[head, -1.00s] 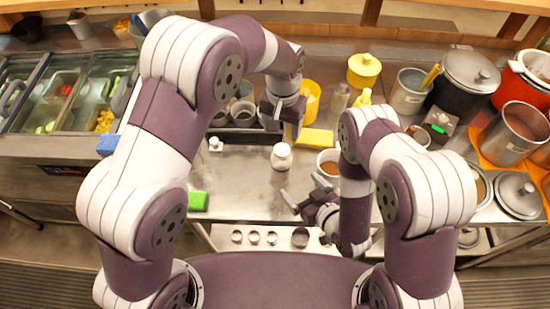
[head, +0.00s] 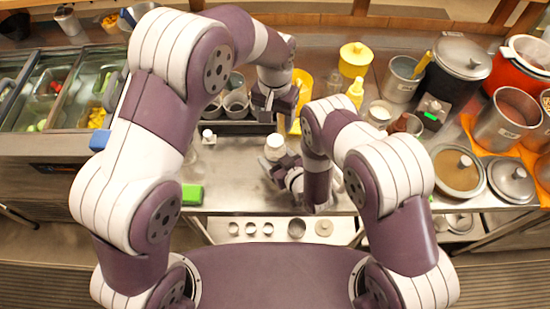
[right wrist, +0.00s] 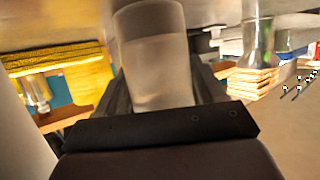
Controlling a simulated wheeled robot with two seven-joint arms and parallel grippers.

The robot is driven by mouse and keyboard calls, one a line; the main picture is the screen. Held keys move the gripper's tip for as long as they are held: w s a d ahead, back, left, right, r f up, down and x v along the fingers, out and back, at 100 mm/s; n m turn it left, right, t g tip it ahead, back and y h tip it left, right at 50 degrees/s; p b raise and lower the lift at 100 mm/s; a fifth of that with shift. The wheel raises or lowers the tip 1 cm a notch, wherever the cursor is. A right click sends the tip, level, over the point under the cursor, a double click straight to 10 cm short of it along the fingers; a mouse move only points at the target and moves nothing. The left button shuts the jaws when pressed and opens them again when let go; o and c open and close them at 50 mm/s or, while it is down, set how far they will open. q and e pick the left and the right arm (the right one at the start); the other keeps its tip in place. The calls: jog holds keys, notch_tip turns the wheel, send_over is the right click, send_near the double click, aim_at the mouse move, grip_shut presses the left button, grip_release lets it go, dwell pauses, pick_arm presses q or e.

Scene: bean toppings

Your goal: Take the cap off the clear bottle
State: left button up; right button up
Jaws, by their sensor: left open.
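The clear bottle with its white cap (head: 275,142) stands upright on the steel counter in the head view, its lower part hidden by my right gripper. My right gripper (head: 281,166) is right at the bottle, in front of it. In the right wrist view the clear bottle's body (right wrist: 155,65) stands between the dark fingers; whether they touch it is unclear. My left gripper (head: 274,104) is open and empty, above and behind the bottle, apart from the cap.
A green block (head: 192,194) lies left on the counter. A dark tray of grey cups (head: 235,104) stands behind.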

aim_at(276, 140)
pick_arm(q)
jog(key=shift+d, duration=0.1)
pick_arm(e)
jog(key=shift+s, duration=0.1)
grip_shut()
pick_arm(q)
jog(key=m, duration=1.1)
jog(key=shift+m, duration=0.4)
jog(key=m, duration=0.6)
jog(key=shift+s+m, duration=0.1)
jog(key=shift+m, duration=0.2)
jog(key=m, duration=0.3)
jog(key=shift+f+m, duration=0.2)
jog(key=shift+m, duration=0.3)
notch_tip(276, 140, down, 8)
jog(key=shift+r, duration=0.2)
